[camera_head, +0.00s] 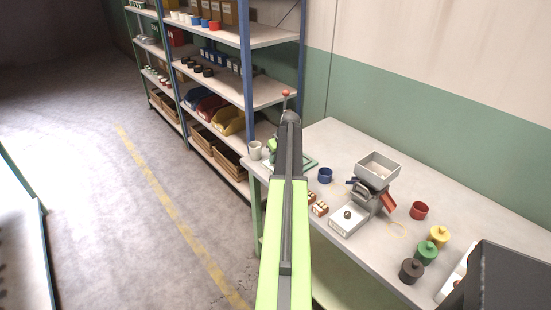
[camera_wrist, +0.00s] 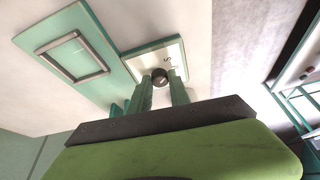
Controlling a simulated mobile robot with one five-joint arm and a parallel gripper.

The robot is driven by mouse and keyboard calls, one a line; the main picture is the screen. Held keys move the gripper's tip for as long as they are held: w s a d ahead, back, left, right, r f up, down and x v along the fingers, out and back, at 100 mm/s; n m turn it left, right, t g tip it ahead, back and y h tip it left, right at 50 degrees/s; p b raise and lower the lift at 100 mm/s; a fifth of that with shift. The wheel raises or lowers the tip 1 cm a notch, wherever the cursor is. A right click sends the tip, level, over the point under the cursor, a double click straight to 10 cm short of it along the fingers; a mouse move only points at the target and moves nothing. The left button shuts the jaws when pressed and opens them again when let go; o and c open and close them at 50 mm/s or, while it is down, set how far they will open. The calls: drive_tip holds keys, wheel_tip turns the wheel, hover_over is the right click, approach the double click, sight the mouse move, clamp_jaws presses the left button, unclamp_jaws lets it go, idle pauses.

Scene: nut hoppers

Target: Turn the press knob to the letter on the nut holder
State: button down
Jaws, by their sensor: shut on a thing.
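In the wrist view, my gripper (camera_wrist: 162,88) is shut on a small round dark knob (camera_wrist: 160,76), one green finger on each side. The knob stands on a white plate (camera_wrist: 140,60) with a green border. Small dark marks show on the plate just beyond the knob, too small to read surely. A green panel with a grey square frame (camera_wrist: 72,57) adjoins the plate. In the head view, my arm hides the knob and most of the green-edged press base (camera_head: 307,162) at the table's left end. I cannot make out a letter on any nut holder.
On the table (camera_head: 330,137) stand a grey hopper (camera_head: 378,167), a white box (camera_head: 349,219), a blue cup (camera_head: 325,175), a red cup (camera_head: 419,211) and yellow, green (camera_head: 427,253) and dark lidded pots. Loaded shelves (camera_head: 215,90) stand behind left.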

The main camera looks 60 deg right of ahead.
drive_tip(key=shift+s+n+y, duration=0.15)
drive_tip(key=shift+n+y, duration=0.15)
drive_tip(key=shift+n, duration=0.4)
drive_tip(key=c, duration=1.2)
unclamp_jaws()
drive_tip(key=p+v, duration=1.6)
drive_tip(key=v, duration=0.1)
drive_tip(key=shift+r, duration=0.15)
drive_tip(key=shift+s+a, duration=0.1)
